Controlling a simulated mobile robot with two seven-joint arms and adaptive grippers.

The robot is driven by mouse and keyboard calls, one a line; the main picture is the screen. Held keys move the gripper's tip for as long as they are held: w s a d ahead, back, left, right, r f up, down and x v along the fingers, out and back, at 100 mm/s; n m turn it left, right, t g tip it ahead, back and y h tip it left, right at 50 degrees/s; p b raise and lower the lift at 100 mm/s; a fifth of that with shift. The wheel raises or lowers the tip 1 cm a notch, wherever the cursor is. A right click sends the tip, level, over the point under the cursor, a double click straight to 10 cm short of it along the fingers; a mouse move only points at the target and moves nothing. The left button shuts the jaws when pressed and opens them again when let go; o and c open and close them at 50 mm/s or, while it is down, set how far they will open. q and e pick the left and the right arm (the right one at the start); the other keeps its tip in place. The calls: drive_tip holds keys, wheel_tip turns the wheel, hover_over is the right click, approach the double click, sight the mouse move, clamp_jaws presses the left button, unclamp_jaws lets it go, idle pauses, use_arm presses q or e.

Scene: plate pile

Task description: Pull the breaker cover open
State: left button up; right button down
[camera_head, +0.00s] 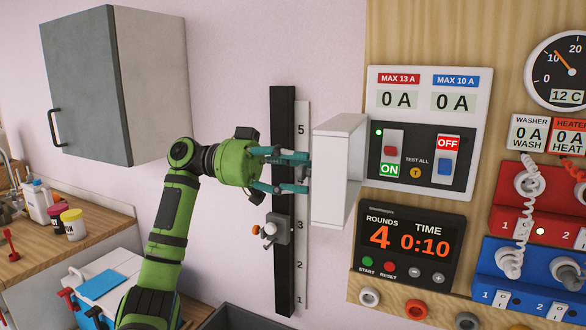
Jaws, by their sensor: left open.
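The white breaker cover (330,180) stands swung out at the left edge of the breaker panel (428,84). The red switch (391,146) marked ON and the blue switch (444,166) marked OFF are exposed. My left gripper (303,172) is open, with its teal fingertips at the left edge of the cover. I cannot tell whether they touch it. My right gripper is not in view.
A black vertical rail (284,110) with a grey knobbed slider (277,229) runs behind my left gripper. A timer (408,244) sits below the breaker panel. Red (541,200) and blue (528,280) socket blocks are at right. A grey wall cabinet (90,90) hangs upper left.

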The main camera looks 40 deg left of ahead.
use_arm(q)
drive_tip(key=v, duration=1.2)
idle(0.3)
